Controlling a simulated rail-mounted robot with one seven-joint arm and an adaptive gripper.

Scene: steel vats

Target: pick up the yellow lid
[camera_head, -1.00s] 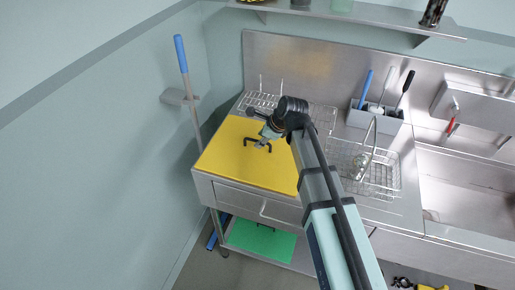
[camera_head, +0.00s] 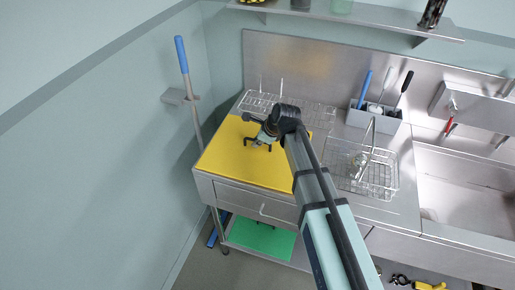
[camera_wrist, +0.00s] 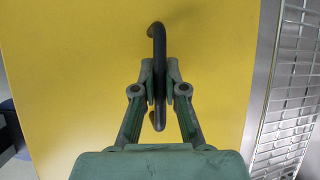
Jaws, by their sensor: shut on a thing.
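The yellow lid (camera_head: 230,165) is a flat yellow panel on the left part of the steel counter, with a black bow handle on its top. In the wrist view the lid (camera_wrist: 75,80) fills most of the picture and its black handle (camera_wrist: 158,45) runs up the middle. My gripper (camera_wrist: 166,82) has its two fingers closed on either side of the handle, shut on it. In the head view my gripper (camera_head: 262,139) is at the handle, and my arm hides part of the lid's right side. I cannot tell whether the lid is raised.
A wire rack (camera_head: 310,113) lies behind the lid and a wire basket (camera_head: 378,178) stands to the right. A grey holder (camera_head: 375,115) with brushes is at the back. A blue-handled pole (camera_head: 182,55) leans by the left wall. A shelf (camera_head: 370,18) is above.

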